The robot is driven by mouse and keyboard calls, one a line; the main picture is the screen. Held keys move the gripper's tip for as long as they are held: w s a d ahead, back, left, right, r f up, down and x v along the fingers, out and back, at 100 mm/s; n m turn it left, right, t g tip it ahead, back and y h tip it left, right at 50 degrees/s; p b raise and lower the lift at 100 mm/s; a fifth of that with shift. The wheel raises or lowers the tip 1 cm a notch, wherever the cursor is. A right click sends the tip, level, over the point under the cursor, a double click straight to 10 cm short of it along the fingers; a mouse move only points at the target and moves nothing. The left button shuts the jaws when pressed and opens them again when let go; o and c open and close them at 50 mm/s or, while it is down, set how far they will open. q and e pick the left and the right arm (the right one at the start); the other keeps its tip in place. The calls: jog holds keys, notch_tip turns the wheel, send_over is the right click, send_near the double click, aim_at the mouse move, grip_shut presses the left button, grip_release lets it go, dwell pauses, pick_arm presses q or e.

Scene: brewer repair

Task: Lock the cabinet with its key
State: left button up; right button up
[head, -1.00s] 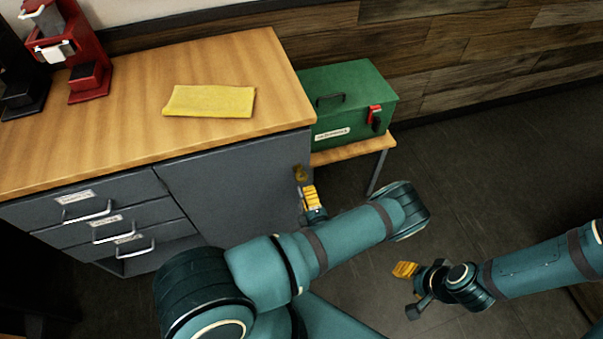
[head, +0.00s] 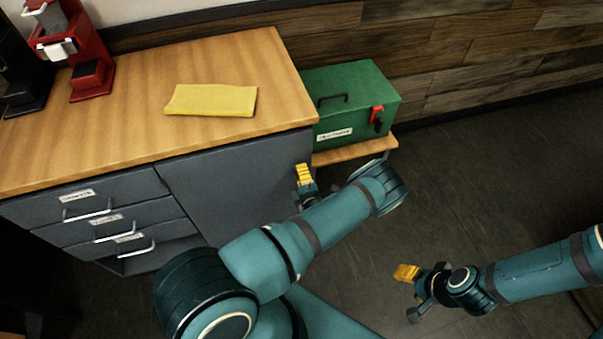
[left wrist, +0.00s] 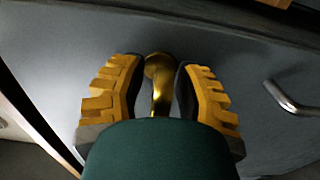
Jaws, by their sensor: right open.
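The grey cabinet (head: 222,190) has a plain door below the right part of a wooden counter. A brass piece (left wrist: 160,85), with a round top and a curved stem, shows against the grey panel in the left wrist view. I cannot tell key from lock in it. My left gripper (head: 304,172) is at the cabinet's upper right edge. In the left wrist view its two yellow-padded fingers (left wrist: 160,88) stand on either side of the brass stem; whether they press on it is unclear. In the head view the brass piece is hidden. My right gripper (head: 406,273) is open, empty, over the floor.
A green toolbox (head: 345,95) with a red latch stands on a low bench (head: 340,154) right of the cabinet. A yellow cloth (head: 210,100) lies on the counter (head: 130,140). A red machine (head: 85,60) stands at the back left. Drawers with metal handles (head: 110,230) are left of the door.

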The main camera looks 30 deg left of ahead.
pick_arm(q)
grip_shut()
jog(key=shift+n, duration=0.4)
jog(key=n, duration=0.2)
jog(key=shift+n, duration=0.4)
jog(key=n, duration=0.3)
jog(key=shift+n, duration=0.4)
jog(key=n, duration=0.5)
jog(key=shift+r, duration=0.1)
jog(key=n+p, duration=0.1)
jog(key=n, duration=0.4)
jog(key=shift+n, duration=0.3)
